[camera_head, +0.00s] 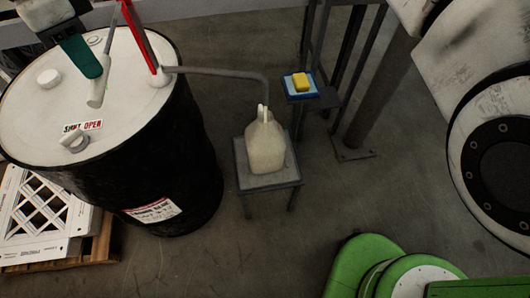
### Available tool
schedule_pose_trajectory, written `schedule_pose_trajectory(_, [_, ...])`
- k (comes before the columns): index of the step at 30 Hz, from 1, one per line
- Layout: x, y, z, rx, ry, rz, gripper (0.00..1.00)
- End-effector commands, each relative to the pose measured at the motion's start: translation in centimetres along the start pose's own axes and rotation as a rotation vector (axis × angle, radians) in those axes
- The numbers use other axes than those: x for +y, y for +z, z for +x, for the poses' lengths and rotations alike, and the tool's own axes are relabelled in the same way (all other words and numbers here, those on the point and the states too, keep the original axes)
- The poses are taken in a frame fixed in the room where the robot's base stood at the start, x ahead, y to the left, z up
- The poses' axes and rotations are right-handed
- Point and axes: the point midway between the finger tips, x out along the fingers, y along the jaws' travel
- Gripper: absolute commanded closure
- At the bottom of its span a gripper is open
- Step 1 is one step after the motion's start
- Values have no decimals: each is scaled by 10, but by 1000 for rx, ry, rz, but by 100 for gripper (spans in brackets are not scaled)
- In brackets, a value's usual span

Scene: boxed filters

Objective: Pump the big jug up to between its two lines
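The big jug (265,146), pale cream with a loop handle on top, stands upright on a small grey stand (269,180). A grey spout pipe (222,72) runs from a red-marked pump (140,36) on the black drum (150,160) and bends down at the jug's top. Whether its end is inside the neck is unclear. The jug's two lines and its liquid level cannot be made out. A dark shape with a teal strip (81,56) hangs over the drum's lid; I cannot tell whether it is part of my gripper.
The drum's white lid carries a knob (75,141) by a SHUT/OPEN label (83,126) and a round cap (49,78). A yellow block (301,82) lies on a blue tray by a dark frame. White slatted panels (45,215) sit lower left. Floor before the stand is clear.

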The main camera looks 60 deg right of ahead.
Motion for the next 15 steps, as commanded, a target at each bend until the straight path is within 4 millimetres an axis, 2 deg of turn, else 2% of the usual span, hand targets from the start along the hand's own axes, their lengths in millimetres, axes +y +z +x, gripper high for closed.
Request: schedule_pose_trajectory(15, [2,0,10,3,4,-1,100])
